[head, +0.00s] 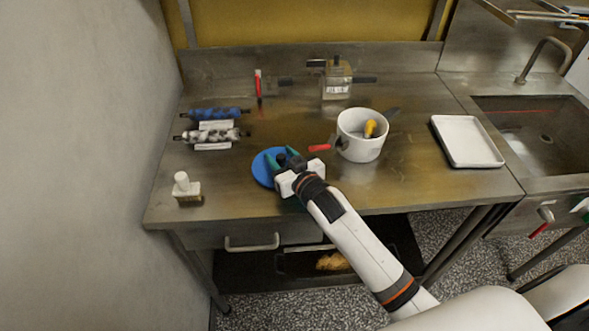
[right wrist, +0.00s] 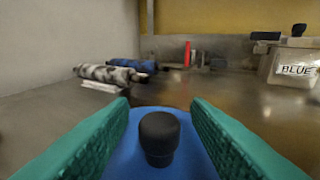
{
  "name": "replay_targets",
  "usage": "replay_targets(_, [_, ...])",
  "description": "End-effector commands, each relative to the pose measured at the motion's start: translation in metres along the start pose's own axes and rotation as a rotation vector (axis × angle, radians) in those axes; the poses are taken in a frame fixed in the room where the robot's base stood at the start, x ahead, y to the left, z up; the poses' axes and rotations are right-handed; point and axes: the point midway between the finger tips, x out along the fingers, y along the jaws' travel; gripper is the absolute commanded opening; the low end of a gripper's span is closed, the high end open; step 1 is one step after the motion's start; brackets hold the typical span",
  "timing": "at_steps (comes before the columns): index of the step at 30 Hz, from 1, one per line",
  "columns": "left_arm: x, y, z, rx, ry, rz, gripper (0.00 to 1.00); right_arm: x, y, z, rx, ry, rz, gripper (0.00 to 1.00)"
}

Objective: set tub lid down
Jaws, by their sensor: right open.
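The blue tub lid (head: 261,171) lies flat on the steel table, left of the white tub (head: 361,148). It also shows in the right wrist view (right wrist: 126,160), with its black knob (right wrist: 159,138) standing upright in the middle. My right gripper (head: 281,158) is over the lid. Its two green fingers stand open on either side of the knob, with gaps between fingers and knob. The tub is open at the top and holds something yellow (head: 370,128). My left gripper is not in view.
A red-handled tool (head: 321,147) lies between lid and tub. Blue (head: 215,113) and mottled (head: 212,136) rollers lie at the left, near a brush (head: 185,189). A labelled metal container (head: 337,82) stands at the back. A white tray (head: 467,141) lies at the right, beside the sink (head: 540,125).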

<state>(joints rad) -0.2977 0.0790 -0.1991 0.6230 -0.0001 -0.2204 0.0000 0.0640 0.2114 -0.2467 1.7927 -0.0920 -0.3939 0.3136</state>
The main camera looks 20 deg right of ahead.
Motion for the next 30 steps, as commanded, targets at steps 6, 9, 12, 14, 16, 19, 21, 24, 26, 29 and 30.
replay_targets(6, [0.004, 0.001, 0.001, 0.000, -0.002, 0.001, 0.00, -0.048, 0.000, -0.002, 0.000, 0.002, 0.000, 0.44])
replay_targets(9, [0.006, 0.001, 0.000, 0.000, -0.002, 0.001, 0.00, -0.069, 0.000, -0.003, 0.000, 0.003, 0.000, 0.44])
replay_targets(12, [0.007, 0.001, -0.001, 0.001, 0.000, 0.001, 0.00, -0.087, 0.000, -0.002, 0.000, 0.004, 0.000, 0.44])
replay_targets(14, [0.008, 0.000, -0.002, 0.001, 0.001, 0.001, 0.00, -0.095, 0.000, -0.002, 0.001, 0.004, 0.000, 0.44])
replay_targets(16, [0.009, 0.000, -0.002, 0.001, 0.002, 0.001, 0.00, -0.102, 0.000, -0.002, 0.001, 0.003, 0.000, 0.44])
replay_targets(19, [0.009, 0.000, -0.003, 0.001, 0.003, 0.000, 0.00, -0.108, 0.000, -0.001, 0.000, 0.001, -0.001, 0.44])
replay_targets(21, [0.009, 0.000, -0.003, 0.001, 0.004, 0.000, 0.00, -0.110, 0.000, -0.001, 0.000, 0.002, -0.001, 0.44])
replay_targets(24, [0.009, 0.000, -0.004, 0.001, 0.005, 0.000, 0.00, -0.110, 0.000, 0.000, 0.000, 0.001, -0.001, 0.44])
replay_targets(26, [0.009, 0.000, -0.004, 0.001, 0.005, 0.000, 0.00, -0.110, 0.000, 0.000, 0.000, 0.001, -0.001, 0.44])
replay_targets(29, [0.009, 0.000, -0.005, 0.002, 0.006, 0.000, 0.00, -0.110, 0.000, 0.000, 0.000, 0.001, -0.001, 0.44])
replay_targets(30, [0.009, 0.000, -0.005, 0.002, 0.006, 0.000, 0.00, -0.110, 0.000, 0.000, 0.000, 0.001, -0.001, 0.44])
